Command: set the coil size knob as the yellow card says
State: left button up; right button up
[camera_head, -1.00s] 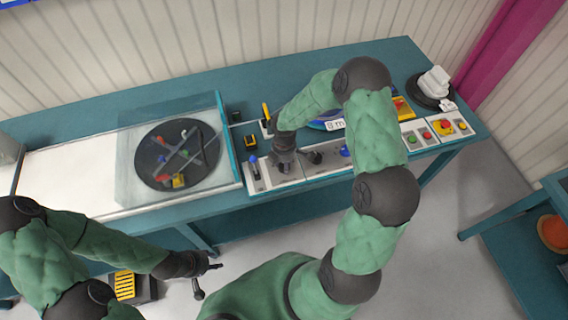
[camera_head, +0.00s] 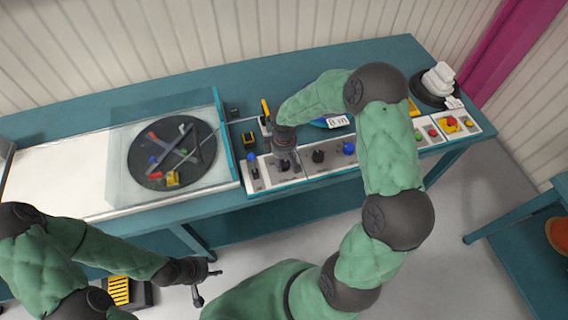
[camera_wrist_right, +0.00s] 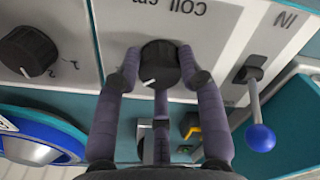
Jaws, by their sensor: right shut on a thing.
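The coil size knob (camera_wrist_right: 160,58) is black with a white pointer line. In the right wrist view it sits below an upside-down label beginning "Coil". My right gripper (camera_wrist_right: 158,78) has its fingers around this knob and is shut on it. In the head view the right gripper (camera_head: 285,160) reaches down onto the grey control panel (camera_head: 290,180) and mostly hides the knob. My left gripper (camera_head: 207,285) is empty, with its fingers apart, away from the bench at lower left. I cannot pick out the yellow card or its writing for certain.
A second black knob (camera_wrist_right: 28,50) and a blue-ball lever (camera_wrist_right: 260,138) flank the held knob. A dark disc (camera_head: 150,178) with coloured pieces lies behind a clear guard at left. A yellow lever (camera_head: 266,108) stands behind the gripper. Buttons (camera_head: 433,132) lie right.

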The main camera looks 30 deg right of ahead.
aim_at(284, 163)
jog(key=shift+m+b, duration=0.45)
jog(key=shift+m, duration=0.55)
jog(key=o, duration=1.1)
jog(key=shift+o, duration=0.2)
jog(key=shift+r, duration=0.1)
notch_tip(284, 163, up, 12)
jog(key=shift+f, duration=0.2)
